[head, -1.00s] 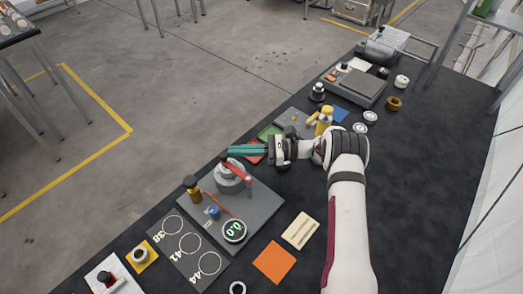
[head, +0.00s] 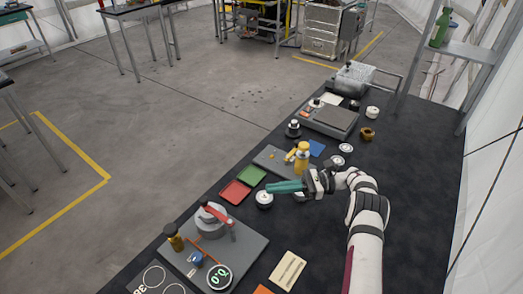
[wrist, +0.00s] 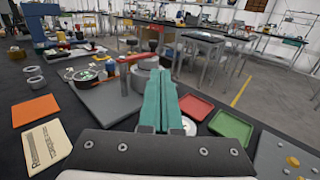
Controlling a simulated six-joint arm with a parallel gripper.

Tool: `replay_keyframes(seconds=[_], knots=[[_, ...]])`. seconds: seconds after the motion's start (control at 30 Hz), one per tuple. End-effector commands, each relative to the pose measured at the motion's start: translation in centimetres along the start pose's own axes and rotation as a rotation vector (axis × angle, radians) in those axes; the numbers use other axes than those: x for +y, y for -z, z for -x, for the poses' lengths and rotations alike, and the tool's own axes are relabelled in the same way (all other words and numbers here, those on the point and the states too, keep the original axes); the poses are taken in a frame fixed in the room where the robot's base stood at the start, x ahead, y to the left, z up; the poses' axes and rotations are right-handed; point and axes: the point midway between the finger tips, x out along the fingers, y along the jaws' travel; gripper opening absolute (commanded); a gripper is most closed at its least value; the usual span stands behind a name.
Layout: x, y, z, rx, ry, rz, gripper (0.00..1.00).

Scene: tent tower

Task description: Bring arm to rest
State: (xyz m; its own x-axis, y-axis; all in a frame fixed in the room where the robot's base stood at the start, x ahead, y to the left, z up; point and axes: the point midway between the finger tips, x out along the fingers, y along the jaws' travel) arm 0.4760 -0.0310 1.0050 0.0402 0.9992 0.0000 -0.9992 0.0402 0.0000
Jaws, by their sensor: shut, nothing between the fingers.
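My gripper (head: 284,187) is above the middle of the dark table in the head view, its teal fingers pointing left. In the wrist view the teal fingers (wrist: 163,105) lie close together with nothing between them. The fingers are over a small white round piece (head: 264,199), apart from the grey press device (head: 211,220) with the red lever. My white arm (head: 365,215) reaches in from the lower right.
A red tray (head: 235,192) and a green tray (head: 251,176) lie just left of my gripper. A yellow bottle-like device (head: 301,157) stands behind it. A grey scale-like box (head: 330,121) is farther back. The table's right side is mostly clear.

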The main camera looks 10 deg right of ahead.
Motion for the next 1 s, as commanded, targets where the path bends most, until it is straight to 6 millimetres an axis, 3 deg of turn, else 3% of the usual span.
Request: replay_keyframes(seconds=[0.07,0.13,0.23,0.37,0.4,0.5,0.6,0.7,0.83,1.0], knots=[[0.0,-0.6,-0.3,0.018,-0.013,0.008,0.00],[0.4,-2.6,-1.3,0.084,-0.059,0.034,0.00],[2.9,-7.4,-4.1,0.263,-0.185,0.112,0.00],[9.8,-13.0,-7.3,0.537,-0.372,0.260,0.00],[12.5,-14.3,-7.9,0.617,-0.426,0.311,0.00],[19.6,-16.1,-8.6,0.812,-0.555,0.459,0.00],[26.4,-16.0,-7.9,0.987,-0.663,0.619,0.00],[31.2,-14.6,-6.7,1.117,-0.742,0.761,0.00],[34.2,-12.9,-5.5,1.212,-0.796,0.877,0.00],[35.0,-12.2,-5.0,1.239,-0.811,0.910,0.00]])
